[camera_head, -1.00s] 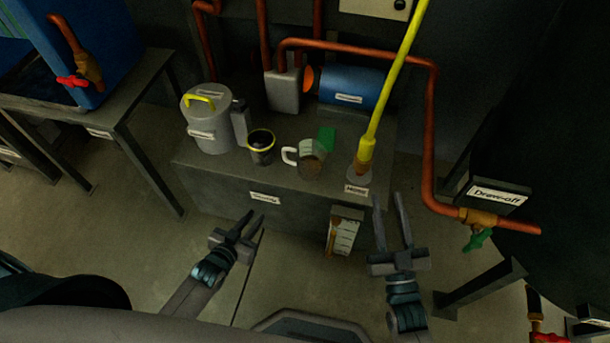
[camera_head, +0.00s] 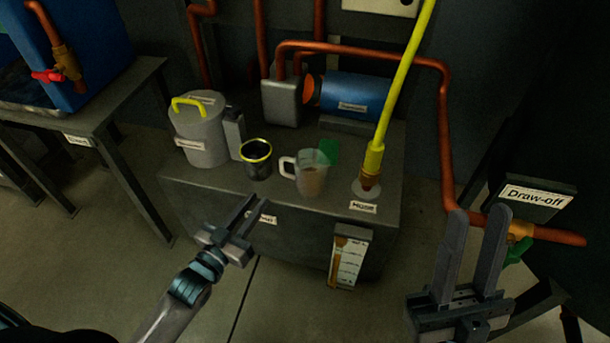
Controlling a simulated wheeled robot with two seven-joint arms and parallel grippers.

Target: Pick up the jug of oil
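The jug (camera_head: 312,178) is a clear, mug-like vessel with a pale handle on its left and brownish contents. It stands upright on top of the dark grey block (camera_head: 205,187), near its front edge. My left gripper (camera_head: 257,208) is open and empty, in front of the block, below and left of the jug. My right gripper (camera_head: 478,215) is open and empty, to the right of the block and well apart from the jug.
A black cup with a yellow rim (camera_head: 257,165) stands left of the jug, beside a grey lidded canister (camera_head: 201,140). A yellow hose (camera_head: 395,105) rises at the right. A green object (camera_head: 329,150) is behind the jug. A copper pipe (camera_head: 444,130) runs down near my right gripper.

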